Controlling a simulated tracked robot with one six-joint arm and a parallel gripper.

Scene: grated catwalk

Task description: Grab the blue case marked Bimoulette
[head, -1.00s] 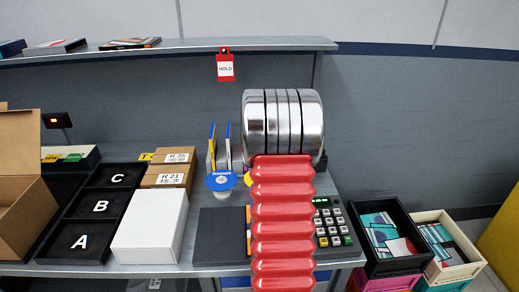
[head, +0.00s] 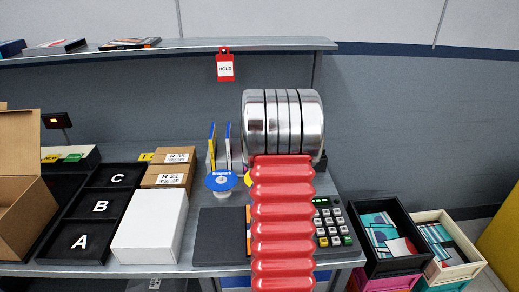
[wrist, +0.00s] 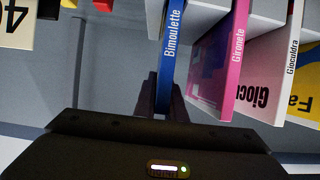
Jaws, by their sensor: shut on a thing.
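The blue case marked Bimoulette (wrist: 172,50) stands upright in the wrist view, its spine facing my camera with the name running along it. My gripper (wrist: 165,100) is shut on the lower end of its spine, one dark finger on each side. A pink case marked Gironete (wrist: 236,60) stands to its right, apart from it. In the head view my red and chrome arm blocks the middle of the bench, and my gripper is hidden.
More cases, including Giocoldra (wrist: 292,50), stand further right in the wrist view. In the head view, a white box (head: 150,228), a black lettered tray (head: 88,240) and a keypad (head: 332,222) crowd the bench. Bins (head: 385,268) stand at right.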

